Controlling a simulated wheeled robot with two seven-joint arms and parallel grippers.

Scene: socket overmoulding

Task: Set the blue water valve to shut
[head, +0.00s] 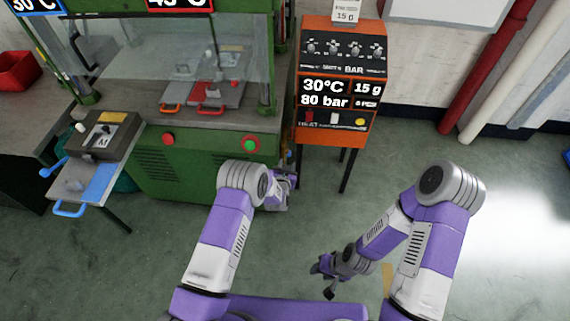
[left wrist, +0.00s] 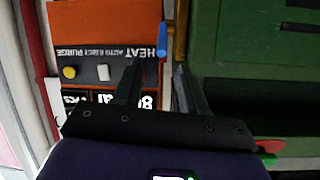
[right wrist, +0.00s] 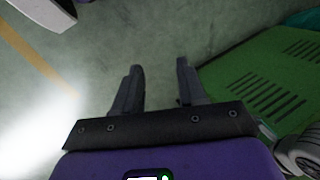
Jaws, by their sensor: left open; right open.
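The blue water valve handle (left wrist: 162,40) shows in the left wrist view as a small upright blue bar between the orange control box and the green press. In that view it lies just beyond and between the fingertips of my left gripper (left wrist: 157,66), which is open and empty. I cannot tell how far off it is. In the head view my left gripper (head: 284,190) is low beside the press's right side, and the valve is mostly hidden there. My right gripper (head: 324,278) hangs low over the floor. In the right wrist view it (right wrist: 158,72) is open and empty.
The green press (head: 190,165) stands left of my left gripper, with a red button and a green button on its front. The orange control box (head: 335,130) stands right of it on dark legs. A tray with blue handles (head: 95,180) juts out at left. Open floor lies at right.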

